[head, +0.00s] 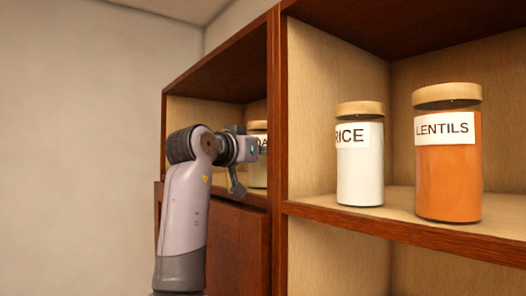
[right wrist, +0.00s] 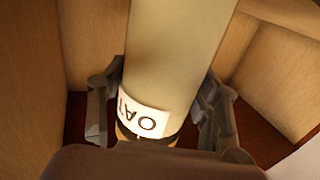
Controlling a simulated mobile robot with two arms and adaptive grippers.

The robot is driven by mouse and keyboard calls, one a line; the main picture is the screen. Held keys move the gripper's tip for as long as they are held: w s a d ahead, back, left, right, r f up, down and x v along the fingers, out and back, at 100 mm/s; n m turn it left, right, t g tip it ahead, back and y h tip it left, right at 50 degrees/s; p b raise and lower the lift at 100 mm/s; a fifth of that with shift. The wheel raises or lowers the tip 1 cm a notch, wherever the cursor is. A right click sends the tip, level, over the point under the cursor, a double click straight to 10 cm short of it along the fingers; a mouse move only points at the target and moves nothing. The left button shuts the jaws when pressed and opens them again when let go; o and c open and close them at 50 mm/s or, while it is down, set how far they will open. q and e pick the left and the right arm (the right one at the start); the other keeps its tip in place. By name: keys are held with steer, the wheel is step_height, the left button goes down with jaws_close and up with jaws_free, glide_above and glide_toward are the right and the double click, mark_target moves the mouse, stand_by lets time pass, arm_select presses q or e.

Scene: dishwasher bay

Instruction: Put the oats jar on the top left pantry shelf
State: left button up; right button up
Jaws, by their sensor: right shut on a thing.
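The oats jar (head: 258,170) is inside the left shelf compartment (head: 205,85), upright, with its label partly showing behind my right gripper (head: 244,160). In the right wrist view the pale jar (right wrist: 180,50) has a white label with the upside-down letters "OAT" and a dark band near its lid end. The fingers of my right gripper (right wrist: 160,108) are on both sides of the jar, shut on it. The jar's base is close to the shelf board; I cannot tell whether it touches. My left gripper is not in view.
A vertical divider (head: 275,120) separates the left compartment from the right one. A rice jar (head: 360,175) and an orange lentils jar (head: 447,180) stand on the right shelf (head: 400,205). Wooden walls surround the oats jar closely. A bare wall is at the left.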

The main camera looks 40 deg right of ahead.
steer(key=o, duration=1.4)
steer(key=shift+d+f, duration=0.15)
steer(key=shift+o, duration=1.4)
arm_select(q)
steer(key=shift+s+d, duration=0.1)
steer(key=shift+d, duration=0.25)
arm_select(e)
steer(key=shift+a, duration=0.3)
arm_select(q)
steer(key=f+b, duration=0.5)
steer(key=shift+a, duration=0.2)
arm_select(e)
steer(key=v, duration=1.1)
steer(key=shift+s+a+r, duration=0.2)
steer(key=shift+r, duration=0.05)
